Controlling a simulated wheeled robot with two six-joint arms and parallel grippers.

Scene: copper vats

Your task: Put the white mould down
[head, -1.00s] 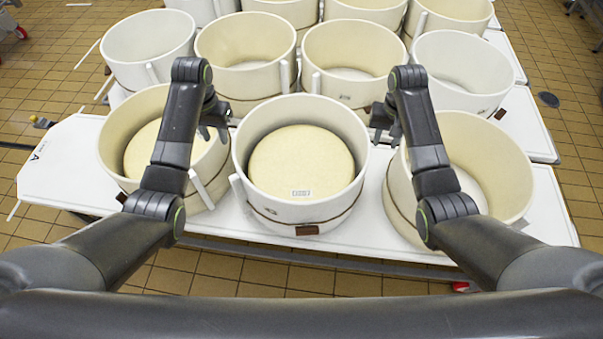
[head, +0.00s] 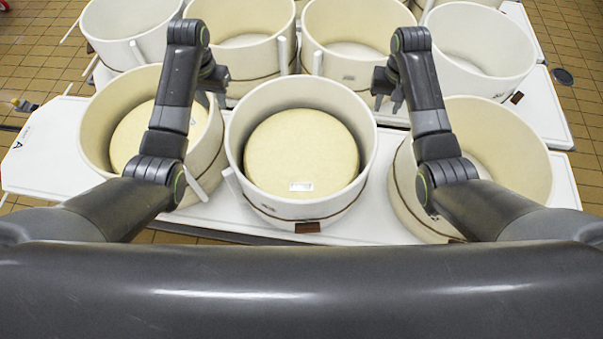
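The white mould (head: 262,197) stands upright on the white table in the middle of the front row, with a round pale cheese (head: 300,148) inside and a small label on top of the cheese. My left gripper (head: 212,98) hangs at the far left of the mould's rim, its fingers spread and nothing visible between them. My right gripper (head: 385,101) hangs at the far right of the rim, also with fingers apart and empty. Both appear clear of the mould, though the exact gap is hard to judge.
A cream mould (head: 90,146) with a cheese stands close on the left. An empty cream mould (head: 522,160) stands on the right. More moulds (head: 130,38) fill the rows behind. The white table top (head: 45,160) is bare at the left end.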

